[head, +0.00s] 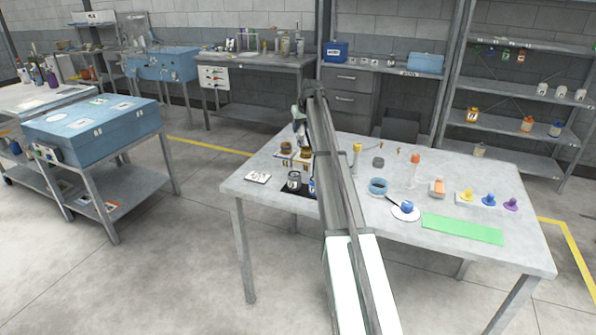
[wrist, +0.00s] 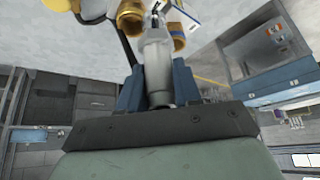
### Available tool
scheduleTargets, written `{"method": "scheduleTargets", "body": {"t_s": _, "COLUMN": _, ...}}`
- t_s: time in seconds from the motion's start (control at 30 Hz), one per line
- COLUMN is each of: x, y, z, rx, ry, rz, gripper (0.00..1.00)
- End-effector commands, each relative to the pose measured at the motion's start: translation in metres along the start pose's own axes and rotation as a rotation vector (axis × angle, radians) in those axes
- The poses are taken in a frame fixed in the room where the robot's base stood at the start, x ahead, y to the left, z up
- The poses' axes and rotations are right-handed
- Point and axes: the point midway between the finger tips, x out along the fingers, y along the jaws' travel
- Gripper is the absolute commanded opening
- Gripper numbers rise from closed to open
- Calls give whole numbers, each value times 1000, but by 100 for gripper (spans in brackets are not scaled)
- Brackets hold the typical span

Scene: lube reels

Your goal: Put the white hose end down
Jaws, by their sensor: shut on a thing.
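In the wrist view, my gripper (wrist: 157,88) has its two blue fingers shut on a pale, whitish-grey nozzle-like piece, the white hose end (wrist: 155,52). Its narrow tip points toward the top of that view. In the head view, my gripper (head: 299,122) is above the left part of the table, close to two brown-gold reels (head: 286,147). My arm hides much of this area, and the hose end cannot be made out there. Brass-coloured round parts (wrist: 131,17) show beyond the hose end in the wrist view, with a dark hose curving beside them.
Several small coloured items stand at right. The front left tabletop is mostly clear.

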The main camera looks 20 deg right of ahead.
Motion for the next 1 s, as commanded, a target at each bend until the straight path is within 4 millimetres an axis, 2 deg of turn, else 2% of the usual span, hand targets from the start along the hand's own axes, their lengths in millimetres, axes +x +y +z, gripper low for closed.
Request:
{"method": "scheduleTargets", "body": {"t_s": 0.03, "x": 0, "y": -11, "z": 16, "rx": -1, "ry": 0, "rz": -1, "gripper": 0}}
{"method": "scheduleTargets", "body": {"t_s": 0.2, "x": 10, "y": -28, "z": 39, "rx": 0, "ry": 1, "rz": -1, "gripper": 0}}
{"method": "scheduleTargets", "body": {"t_s": 0.53, "x": 51, "y": -28, "z": 62, "rx": 0, "ry": 0, "rz": -1, "gripper": 0}}
{"method": "scheduleTargets", "body": {"t_s": 0.77, "x": 67, "y": -28, "z": 70, "rx": 0, "ry": 1, "rz": -1, "gripper": 0}}
{"method": "scheduleTargets", "body": {"t_s": 1.0, "x": 91, "y": -28, "z": 83, "rx": 0, "ry": 1, "rz": -1, "gripper": 0}}
